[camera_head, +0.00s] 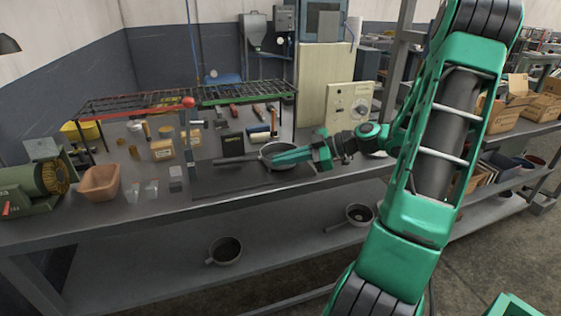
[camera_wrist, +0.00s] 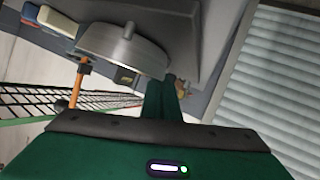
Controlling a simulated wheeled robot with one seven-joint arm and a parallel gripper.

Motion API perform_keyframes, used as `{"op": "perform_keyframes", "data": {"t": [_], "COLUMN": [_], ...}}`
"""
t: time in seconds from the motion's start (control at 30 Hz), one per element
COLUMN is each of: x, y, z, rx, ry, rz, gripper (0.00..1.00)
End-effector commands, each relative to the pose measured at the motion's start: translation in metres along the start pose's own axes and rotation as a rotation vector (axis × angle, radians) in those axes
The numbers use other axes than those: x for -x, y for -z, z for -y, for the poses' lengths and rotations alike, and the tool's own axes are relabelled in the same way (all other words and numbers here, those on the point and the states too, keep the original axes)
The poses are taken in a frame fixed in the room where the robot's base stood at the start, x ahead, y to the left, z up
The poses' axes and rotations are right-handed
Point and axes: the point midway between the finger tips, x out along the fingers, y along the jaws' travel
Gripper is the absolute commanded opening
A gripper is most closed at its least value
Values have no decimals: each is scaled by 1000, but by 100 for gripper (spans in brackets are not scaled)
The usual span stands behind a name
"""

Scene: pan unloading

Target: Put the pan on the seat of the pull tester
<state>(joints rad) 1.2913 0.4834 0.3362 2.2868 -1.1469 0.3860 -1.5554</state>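A grey metal pan (camera_head: 277,147) is on the workbench in the head view, with its dark handle (camera_head: 236,162) pointing left. My gripper (camera_head: 276,158) reaches in from the right, and its green fingers overlap the pan. In the wrist view the round pan (camera_wrist: 118,50) is at upper left, just beyond the fingertips (camera_wrist: 161,82). The fingers lie close side by side. Whether they touch or pinch the rim is hidden. A cream box with a dial (camera_head: 349,104) stands behind on the right; I cannot tell whether it is the pull tester. No seat is clear.
Two more pans (camera_head: 224,250) (camera_head: 359,213) are on the lower shelf. A wire rack (camera_head: 150,101) stands behind, with tools and small blocks near it. A terracotta bowl (camera_head: 100,183) and a green machine (camera_head: 32,188) are at the left. The bench (camera_head: 205,190) is bare along its front middle.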

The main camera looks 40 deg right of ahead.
Motion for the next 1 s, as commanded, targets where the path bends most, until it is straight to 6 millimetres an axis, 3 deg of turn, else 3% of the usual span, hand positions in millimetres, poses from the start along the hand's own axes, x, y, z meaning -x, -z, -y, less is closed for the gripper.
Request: {"op": "perform_keyframes", "data": {"t": [0.33, 0.43, 0.77, 1.0], "x": [-1, -1, -1, 29], "y": [-2, -3, -2, -2], "z": [1, 1, 1, 0], "rx": [2, 1, 2, 2], "ry": [-1, 0, 1, -3], "rz": [-1, 0, 0, 2], "gripper": [0, 21, 21, 21]}}
